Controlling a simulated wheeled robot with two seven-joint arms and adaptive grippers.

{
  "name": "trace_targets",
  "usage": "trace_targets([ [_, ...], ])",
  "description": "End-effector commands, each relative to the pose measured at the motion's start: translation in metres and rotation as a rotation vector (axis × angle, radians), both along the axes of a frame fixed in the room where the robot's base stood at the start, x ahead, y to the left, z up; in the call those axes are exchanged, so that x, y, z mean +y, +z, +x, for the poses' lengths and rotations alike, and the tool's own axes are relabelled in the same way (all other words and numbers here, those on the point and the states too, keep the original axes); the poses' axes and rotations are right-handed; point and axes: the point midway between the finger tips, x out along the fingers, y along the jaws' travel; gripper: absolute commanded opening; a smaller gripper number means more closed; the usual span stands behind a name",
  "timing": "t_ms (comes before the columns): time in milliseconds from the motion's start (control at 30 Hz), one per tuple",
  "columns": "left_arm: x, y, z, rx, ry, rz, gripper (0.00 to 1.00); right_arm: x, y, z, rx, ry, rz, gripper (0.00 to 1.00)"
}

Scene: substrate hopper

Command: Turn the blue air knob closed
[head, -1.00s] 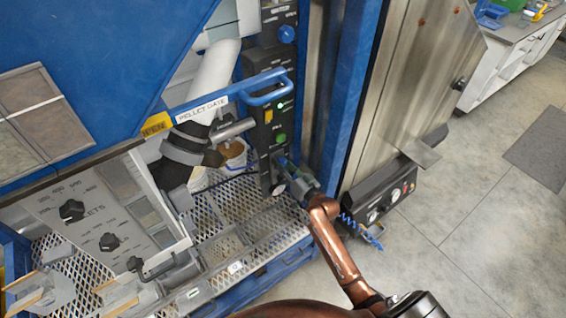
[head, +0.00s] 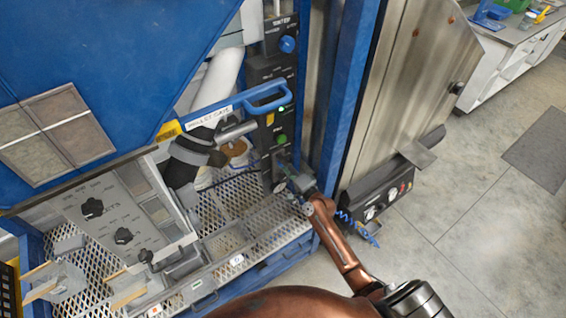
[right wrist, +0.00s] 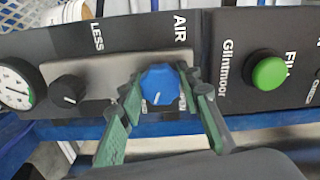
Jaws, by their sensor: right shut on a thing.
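The blue air knob (right wrist: 160,82) sits on a grey plate under the label AIR in the right wrist view. Its white pointer mark faces down, slightly left. My right gripper (right wrist: 164,92) has its green-padded fingers on either side of the knob, shut on it. In the head view my right gripper (head: 288,172) is at the lower part of the black control panel (head: 268,122), and it mostly hides the knob there. My left gripper is not in view.
A black knob (right wrist: 69,89), a gauge (right wrist: 15,86) and a green button (right wrist: 269,73) flank the air knob. Another blue knob (head: 288,44) is higher on the panel. A blue handle (head: 267,98) juts out above my gripper. Open floor (head: 450,240) lies right.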

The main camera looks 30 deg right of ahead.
Motion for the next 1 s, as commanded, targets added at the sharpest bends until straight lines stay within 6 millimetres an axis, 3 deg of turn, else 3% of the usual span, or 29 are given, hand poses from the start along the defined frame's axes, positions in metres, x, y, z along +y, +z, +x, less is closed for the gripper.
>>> trace_targets([
  [500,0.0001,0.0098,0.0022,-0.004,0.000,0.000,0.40,-0.0013,0.0018,0.0005,0.044,-0.003,0.330,0.08],
  [1000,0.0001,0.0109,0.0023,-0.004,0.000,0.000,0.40,-0.0014,0.0013,0.0005,0.052,-0.003,0.391,0.08],
])
